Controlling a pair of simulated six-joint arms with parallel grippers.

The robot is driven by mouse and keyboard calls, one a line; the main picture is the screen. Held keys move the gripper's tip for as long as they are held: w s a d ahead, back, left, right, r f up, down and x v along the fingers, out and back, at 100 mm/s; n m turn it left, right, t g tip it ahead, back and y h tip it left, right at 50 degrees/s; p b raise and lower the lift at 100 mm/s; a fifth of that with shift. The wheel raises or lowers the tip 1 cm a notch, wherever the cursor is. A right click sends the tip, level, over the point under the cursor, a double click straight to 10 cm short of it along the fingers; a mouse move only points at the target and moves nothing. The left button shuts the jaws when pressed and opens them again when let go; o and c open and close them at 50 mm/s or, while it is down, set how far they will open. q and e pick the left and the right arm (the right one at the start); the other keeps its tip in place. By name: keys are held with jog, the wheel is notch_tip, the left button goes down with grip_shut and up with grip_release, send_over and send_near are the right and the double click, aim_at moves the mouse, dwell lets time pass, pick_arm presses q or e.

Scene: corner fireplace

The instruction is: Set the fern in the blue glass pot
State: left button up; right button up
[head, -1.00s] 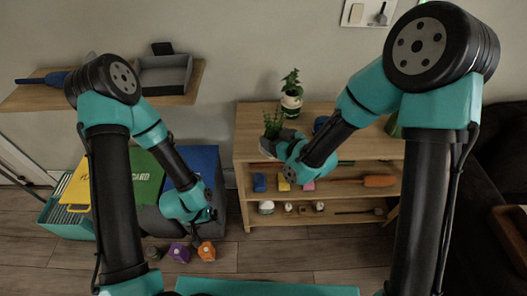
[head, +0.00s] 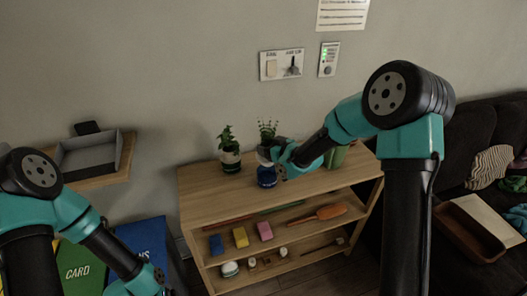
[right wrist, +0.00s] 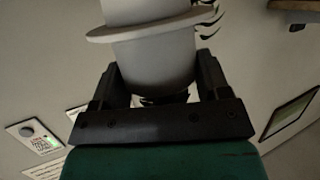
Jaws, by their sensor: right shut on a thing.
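The fern (head: 267,130) stands upright in a pale grey pot (head: 263,155). My right gripper (head: 278,152) is shut on this pot over the shelf top. The pale pot also fills the top middle of the right wrist view (right wrist: 153,50), between the two dark fingers. The blue glass pot (head: 267,178) stands on the shelf top, directly under the pale pot in the head view. I cannot tell whether the two pots touch. My left arm shows at the lower left, with its gripper fingers out of the frame.
A green container (head: 336,156) is to the right, behind my right arm. The shelf's front left top is clear.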

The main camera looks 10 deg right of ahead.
jog(key=shift+f, duration=0.1)
jog(key=shift+f, duration=3.05)
jog(key=shift+f, duration=0.55)
jog(key=o, duration=0.8)
jog(key=shift+s, duration=0.1)
jog(key=v, duration=1.7)
jog(key=shift+d, duration=0.1)
